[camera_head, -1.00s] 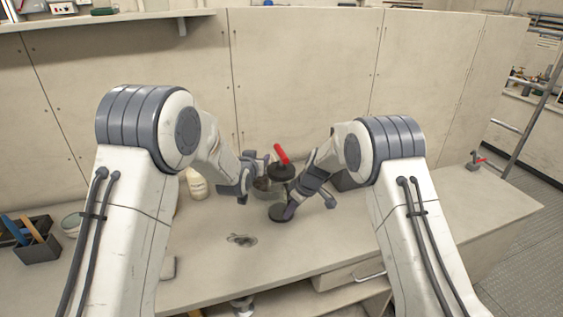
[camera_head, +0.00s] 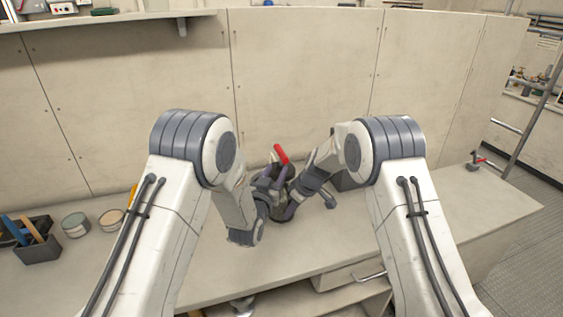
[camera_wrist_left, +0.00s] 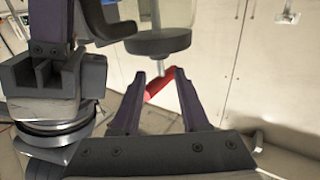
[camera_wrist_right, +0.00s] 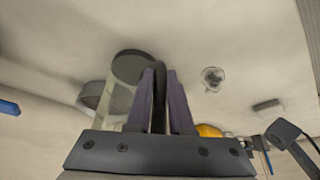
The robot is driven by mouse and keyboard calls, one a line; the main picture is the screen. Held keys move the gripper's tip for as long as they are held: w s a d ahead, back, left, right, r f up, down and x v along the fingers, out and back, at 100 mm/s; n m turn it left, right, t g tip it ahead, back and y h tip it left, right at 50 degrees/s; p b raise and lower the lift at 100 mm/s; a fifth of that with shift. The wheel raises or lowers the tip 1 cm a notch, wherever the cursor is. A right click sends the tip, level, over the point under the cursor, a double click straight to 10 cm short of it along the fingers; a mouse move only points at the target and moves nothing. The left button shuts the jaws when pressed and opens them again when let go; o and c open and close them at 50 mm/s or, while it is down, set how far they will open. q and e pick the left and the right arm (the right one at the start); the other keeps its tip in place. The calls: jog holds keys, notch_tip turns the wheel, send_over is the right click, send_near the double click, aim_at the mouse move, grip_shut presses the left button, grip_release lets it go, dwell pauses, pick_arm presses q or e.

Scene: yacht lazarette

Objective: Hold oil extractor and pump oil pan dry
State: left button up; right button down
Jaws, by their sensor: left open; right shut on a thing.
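The oil extractor has a red handle (camera_head: 281,153), a clear body and dark ends. It stands at mid-counter, partly hidden by both grippers. My right gripper (camera_wrist_right: 160,74) is shut on a dark upright bar beside the extractor's clear body (camera_wrist_right: 120,100). My left gripper (camera_wrist_left: 160,74) is open, its fingers on either side of the red handle in the left wrist view. I cannot tell whether they touch it. The extractor's dark cap (camera_wrist_left: 158,42) is just beyond the fingertips there. I cannot make out the oil pan for certain.
Two round tins, one greenish (camera_head: 75,224) and one pale (camera_head: 111,220), and a dark tool box (camera_head: 37,246) stand on the counter at left. A small red-handled fitting (camera_head: 476,161) is at the far right.

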aim_at(281, 164)
pick_arm(q)
jog(key=x, duration=0.6)
grip_shut()
dwell(1.4)
